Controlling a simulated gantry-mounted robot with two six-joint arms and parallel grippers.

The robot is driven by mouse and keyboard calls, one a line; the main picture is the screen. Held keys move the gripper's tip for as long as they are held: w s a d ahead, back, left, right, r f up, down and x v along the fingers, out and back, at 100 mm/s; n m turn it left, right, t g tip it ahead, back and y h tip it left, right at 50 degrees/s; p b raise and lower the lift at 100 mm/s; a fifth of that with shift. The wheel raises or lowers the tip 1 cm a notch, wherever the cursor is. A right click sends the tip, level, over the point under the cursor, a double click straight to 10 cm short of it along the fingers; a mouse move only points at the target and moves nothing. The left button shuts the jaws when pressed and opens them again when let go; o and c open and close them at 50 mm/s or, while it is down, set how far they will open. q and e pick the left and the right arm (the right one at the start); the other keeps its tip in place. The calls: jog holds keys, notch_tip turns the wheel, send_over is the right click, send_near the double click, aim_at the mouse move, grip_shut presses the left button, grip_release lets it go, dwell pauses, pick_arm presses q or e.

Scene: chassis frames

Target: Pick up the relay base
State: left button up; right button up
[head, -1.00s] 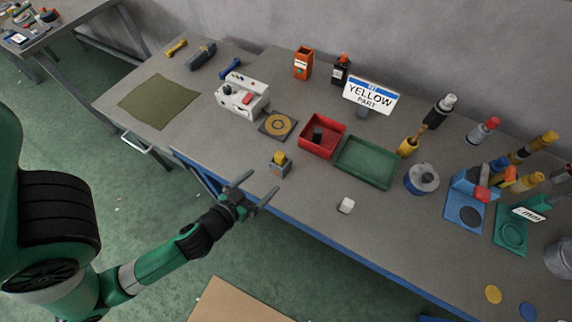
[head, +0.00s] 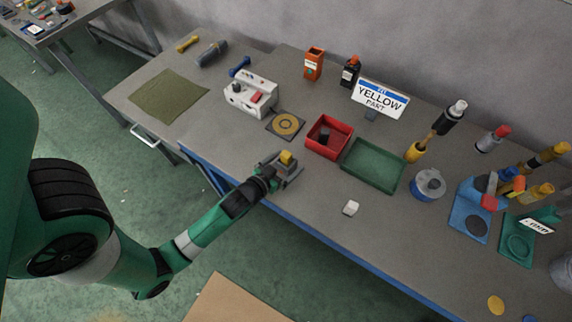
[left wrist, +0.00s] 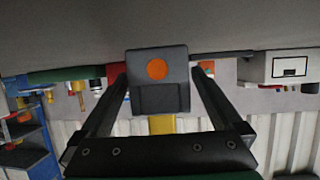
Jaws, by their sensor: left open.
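What I take to be the relay base, a small dark grey block with a yellow top (head: 287,158), stands near the table's front edge in the head view. In the left wrist view the grey block (left wrist: 158,92) shows a round orange mark, with yellow below it in the upside-down picture. My left gripper (head: 282,166) is at the block, open, with one finger on each side. In the left wrist view gaps show between the block and parts of the fingers; contact at the tips is unclear. My right gripper is not in view.
A round-marked pad (head: 286,125) and a white control box (head: 250,95) lie behind the block. A red bin (head: 346,150) and a green tray (head: 372,182) stand to its right. A small white block (head: 350,208) lies near the front edge. Table around it is clear.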

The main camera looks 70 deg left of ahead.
pick_arm(q)
jog(key=c, duration=1.3)
jog(key=shift+c, duration=0.8)
jog(key=shift+r, duration=0.15)
